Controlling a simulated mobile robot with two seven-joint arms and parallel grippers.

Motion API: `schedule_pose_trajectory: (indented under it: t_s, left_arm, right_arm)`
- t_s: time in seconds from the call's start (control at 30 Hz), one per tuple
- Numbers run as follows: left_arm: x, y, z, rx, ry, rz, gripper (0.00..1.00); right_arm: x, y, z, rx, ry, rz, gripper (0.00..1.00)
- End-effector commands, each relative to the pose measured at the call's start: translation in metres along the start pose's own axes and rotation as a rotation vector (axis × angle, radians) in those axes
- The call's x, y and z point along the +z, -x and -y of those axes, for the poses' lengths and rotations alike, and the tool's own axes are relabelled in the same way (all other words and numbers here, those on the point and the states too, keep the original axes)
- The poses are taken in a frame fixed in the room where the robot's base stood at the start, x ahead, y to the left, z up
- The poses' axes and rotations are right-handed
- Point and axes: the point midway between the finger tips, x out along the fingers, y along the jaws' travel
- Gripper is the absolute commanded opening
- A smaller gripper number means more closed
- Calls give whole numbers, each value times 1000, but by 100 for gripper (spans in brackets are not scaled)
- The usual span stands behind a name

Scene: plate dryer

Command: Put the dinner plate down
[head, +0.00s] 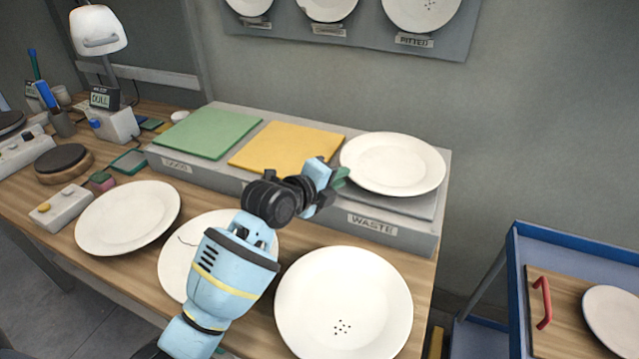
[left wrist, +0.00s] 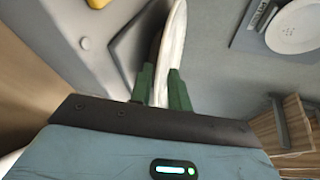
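The white dinner plate (head: 392,163) is over the grey pad of the bay labelled WASTE (head: 372,222), at the right end of the raised sorting block. My left gripper (head: 341,178) has its green fingertips at the plate's left rim. In the left wrist view the plate (left wrist: 174,45) shows edge-on between the fingers (left wrist: 160,92), which are closed on its rim. The plate covers much of the grey pad; I cannot tell whether it touches the pad. My right gripper is not in view.
Green (head: 208,132) and yellow (head: 286,148) pads are bare. On the table are a plain plate (head: 128,218), a plate with a dark line (head: 180,262) partly behind my arm, and a plate with dark dots (head: 343,300). A blue cart (head: 575,240) stands right.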

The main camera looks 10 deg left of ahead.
Motion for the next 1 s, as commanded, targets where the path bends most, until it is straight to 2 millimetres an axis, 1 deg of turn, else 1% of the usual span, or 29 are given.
schedule_pose_trajectory:
  t_s: [0.03, 0.2, 0.4, 0.6, 1.0]
  left_arm:
    - [0, 10, 0, 0, -3, 1, 18]
    - [0, 36, 0, -1, -3, 1, 18]
    - [0, 56, 0, 1, -1, 0, 18]
    - [0, 63, 0, 1, 1, -1, 18]
    - [0, 62, 0, 1, 1, -1, 18]
  right_arm:
    - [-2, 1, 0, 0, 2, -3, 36]
    - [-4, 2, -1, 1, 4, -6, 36]
    - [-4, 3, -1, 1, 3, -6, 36]
    - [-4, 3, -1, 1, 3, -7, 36]
    - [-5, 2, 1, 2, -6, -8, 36]
